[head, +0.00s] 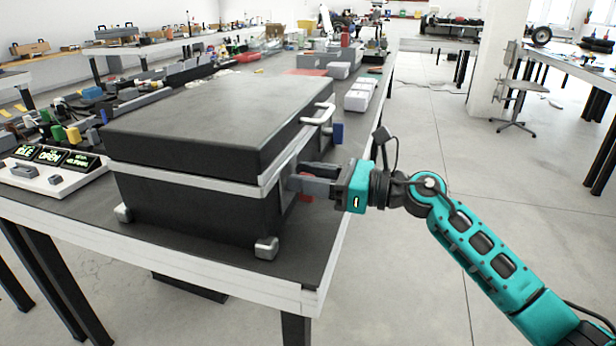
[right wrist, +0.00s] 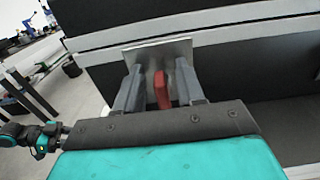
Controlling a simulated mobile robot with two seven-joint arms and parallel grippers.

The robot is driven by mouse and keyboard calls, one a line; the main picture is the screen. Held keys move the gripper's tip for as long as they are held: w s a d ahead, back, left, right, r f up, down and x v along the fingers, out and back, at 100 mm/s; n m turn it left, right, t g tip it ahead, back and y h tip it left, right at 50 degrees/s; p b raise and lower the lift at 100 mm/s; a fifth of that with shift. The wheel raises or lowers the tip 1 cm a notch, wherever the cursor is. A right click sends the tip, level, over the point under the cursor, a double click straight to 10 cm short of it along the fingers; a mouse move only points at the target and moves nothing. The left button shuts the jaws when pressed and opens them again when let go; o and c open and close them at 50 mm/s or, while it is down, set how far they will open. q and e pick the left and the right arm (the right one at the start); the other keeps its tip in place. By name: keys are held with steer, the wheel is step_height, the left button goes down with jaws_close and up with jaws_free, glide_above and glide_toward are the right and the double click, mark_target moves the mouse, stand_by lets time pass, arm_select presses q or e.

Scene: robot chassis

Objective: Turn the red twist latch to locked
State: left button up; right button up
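The red twist latch (right wrist: 162,90) stands out from a grey metal plate (right wrist: 150,52) on the side of a black case (head: 190,205). Its handle looks upright in the right wrist view. My right gripper (right wrist: 160,72) is open, with one grey finger on each side of the latch and a gap showing on both sides. In the head view, my right gripper (head: 298,180) reaches the right side of the case from the right. The fingers mostly hide the plate there. My left gripper is not in view.
The case's lid (head: 215,115) is down. A pale handle (head: 320,114) and a blue part (head: 338,133) stick out farther along the same side. A panel with small screens (head: 55,165), one reading OPEN, stands left of the case.

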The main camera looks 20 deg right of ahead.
jaws_close()
stand_by(0.4)
